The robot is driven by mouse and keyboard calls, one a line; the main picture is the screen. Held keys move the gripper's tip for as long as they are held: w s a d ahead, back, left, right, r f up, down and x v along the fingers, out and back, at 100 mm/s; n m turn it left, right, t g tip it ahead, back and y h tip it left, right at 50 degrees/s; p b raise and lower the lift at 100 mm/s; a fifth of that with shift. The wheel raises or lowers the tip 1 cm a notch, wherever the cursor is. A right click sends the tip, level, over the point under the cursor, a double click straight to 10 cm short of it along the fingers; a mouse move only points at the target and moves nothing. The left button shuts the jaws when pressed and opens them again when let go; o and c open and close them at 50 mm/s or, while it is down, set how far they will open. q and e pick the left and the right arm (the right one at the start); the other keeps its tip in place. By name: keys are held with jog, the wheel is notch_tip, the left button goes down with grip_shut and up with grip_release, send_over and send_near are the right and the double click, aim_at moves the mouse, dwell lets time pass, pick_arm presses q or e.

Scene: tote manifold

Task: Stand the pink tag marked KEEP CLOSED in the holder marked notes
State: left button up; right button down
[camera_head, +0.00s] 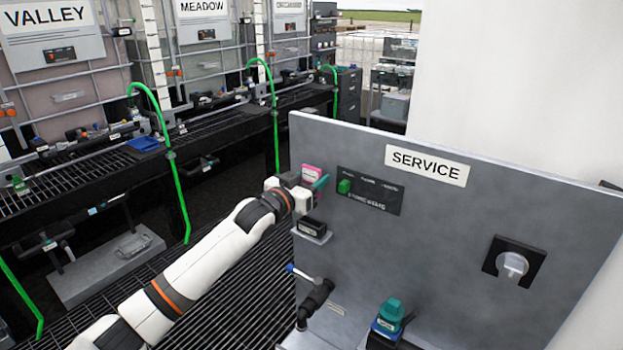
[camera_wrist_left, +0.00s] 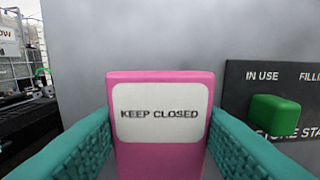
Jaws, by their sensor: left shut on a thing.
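The pink tag (camera_wrist_left: 160,163) fills the middle of the left wrist view, upright, its white label reading KEEP CLOSED. It also shows in the head view (camera_head: 311,173) near the left edge of the SERVICE panel. My left gripper (camera_head: 315,178) is shut on the tag, one teal finger on each side of it. Just below the gripper, a small black holder (camera_head: 309,227) sits on a grey ledge on the panel. Its label is too small to read, so I cannot tell if it says notes. My right gripper is not in view.
The grey SERVICE panel (camera_head: 440,240) stands close behind the tag. A green block (camera_head: 344,186) sits on a black plate right of the gripper. A blue-handled valve (camera_head: 312,290) and a teal-and-blue fitting (camera_head: 388,316) are lower down. Green hoses (camera_head: 178,185) rise at the left.

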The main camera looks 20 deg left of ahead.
aim_at(319, 208)
pick_arm(q)
jog(key=shift+f+b, duration=1.3)
jog(key=shift+f, duration=0.45)
jog(key=shift+f+b, duration=1.75)
jog(key=shift+f, duration=1.6)
jog(key=o, duration=1)
jog(key=b+v, duration=0.2)
jog(key=v, duration=1)
